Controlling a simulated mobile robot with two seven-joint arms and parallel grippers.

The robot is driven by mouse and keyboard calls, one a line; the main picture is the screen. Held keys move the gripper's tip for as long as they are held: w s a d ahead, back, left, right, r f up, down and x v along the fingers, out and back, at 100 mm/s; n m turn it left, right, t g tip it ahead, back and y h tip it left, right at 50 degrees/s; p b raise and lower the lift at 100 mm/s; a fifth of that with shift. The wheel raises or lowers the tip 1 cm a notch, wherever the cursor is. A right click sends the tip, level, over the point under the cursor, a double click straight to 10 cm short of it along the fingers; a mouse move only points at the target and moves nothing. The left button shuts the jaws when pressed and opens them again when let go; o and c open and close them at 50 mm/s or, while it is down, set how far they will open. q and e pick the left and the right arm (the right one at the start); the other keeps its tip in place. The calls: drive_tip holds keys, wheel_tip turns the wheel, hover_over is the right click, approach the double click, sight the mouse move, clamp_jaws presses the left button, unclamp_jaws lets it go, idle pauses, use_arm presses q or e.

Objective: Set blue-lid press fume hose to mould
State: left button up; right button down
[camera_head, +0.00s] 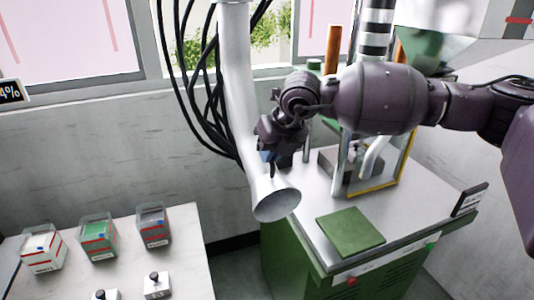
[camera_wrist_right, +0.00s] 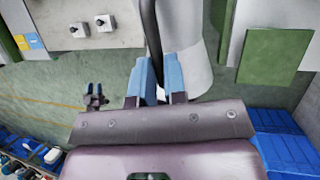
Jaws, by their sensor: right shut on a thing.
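The white fume hose (camera_head: 238,90) hangs from above and ends in a flared hood (camera_head: 277,198) tilted down and open to the front right. My right gripper (camera_head: 272,158) is at the hose just above the hood, shut on a thin dark part of it. In the right wrist view its blue fingers (camera_wrist_right: 161,80) stand on both sides of that part, beside the pale hose (camera_wrist_right: 195,60). The press's mould area (camera_head: 352,160) is to the right, partly hidden by my arm; no blue lid is clear. A small two-pronged shape (camera_wrist_right: 95,97) may be my left gripper.
A green pad (camera_head: 350,230) lies on the press table (camera_head: 310,225), right of the hood. Black cables (camera_head: 190,80) hang behind the hose. A pale bench (camera_head: 185,230) at left holds several labelled tubs and small switch boxes. Floor shows between bench and press.

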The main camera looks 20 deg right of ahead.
drive_tip(key=w+d+n+g+y+b, duration=0.2)
drive_tip(key=w+d+n, duration=0.4)
drive_tip(key=d, duration=0.7)
drive_tip(key=shift+d+n+b, duration=0.35)
drive_tip(key=shift+n+b, duration=0.45)
drive_tip(key=shift+b, duration=0.05)
drive_tip(key=shift+w+r, duration=0.1)
drive_tip(key=shift+r, duration=0.05)
drive_tip(key=c, duration=1.2)
unclamp_jaws()
drive_tip(key=shift+w+d, duration=0.1)
drive_tip(key=shift+o, duration=0.2)
